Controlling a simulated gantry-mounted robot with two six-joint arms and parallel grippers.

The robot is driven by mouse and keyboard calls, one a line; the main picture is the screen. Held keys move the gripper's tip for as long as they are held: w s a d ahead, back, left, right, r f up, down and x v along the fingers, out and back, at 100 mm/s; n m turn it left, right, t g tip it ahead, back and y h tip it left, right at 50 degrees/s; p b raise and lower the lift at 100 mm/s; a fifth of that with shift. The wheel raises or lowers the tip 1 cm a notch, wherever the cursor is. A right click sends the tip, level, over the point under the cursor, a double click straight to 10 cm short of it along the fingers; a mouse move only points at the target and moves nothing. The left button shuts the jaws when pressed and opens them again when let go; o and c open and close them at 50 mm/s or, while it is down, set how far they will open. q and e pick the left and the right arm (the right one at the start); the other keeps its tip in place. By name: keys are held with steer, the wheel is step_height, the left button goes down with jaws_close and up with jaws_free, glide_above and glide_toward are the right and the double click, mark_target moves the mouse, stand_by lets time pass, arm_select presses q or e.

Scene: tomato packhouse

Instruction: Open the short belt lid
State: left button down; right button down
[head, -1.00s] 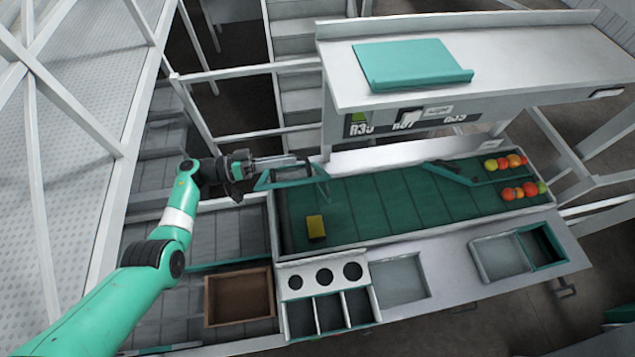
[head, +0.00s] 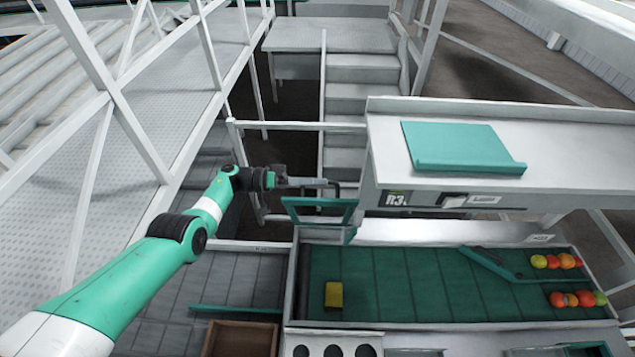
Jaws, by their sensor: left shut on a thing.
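The short belt lid (head: 320,221) is a green-framed panel at the far left end of the belt, seen in the head view. It stands raised and tilted up from the belt casing. My right gripper is not in view.
Several tomatoes (head: 572,298) sit at the belt's right end near a dark green diverter arm (head: 492,261). A shelf (head: 560,163) with a teal folder (head: 462,148) overhangs the belt's back. White railings (head: 300,126) and stairs (head: 357,101) stand behind. A wooden box (head: 240,340) is at front left.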

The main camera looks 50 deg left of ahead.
arm_select(q)
steer(key=c, duration=0.9)
jaws_free()
steer(key=shift+s+a, duration=0.35)
steer(key=b+v, duration=0.1)
steer(key=v, duration=0.9)
steer(key=shift+s+a, duration=0.15)
steer(key=shift+s, duration=0.15)
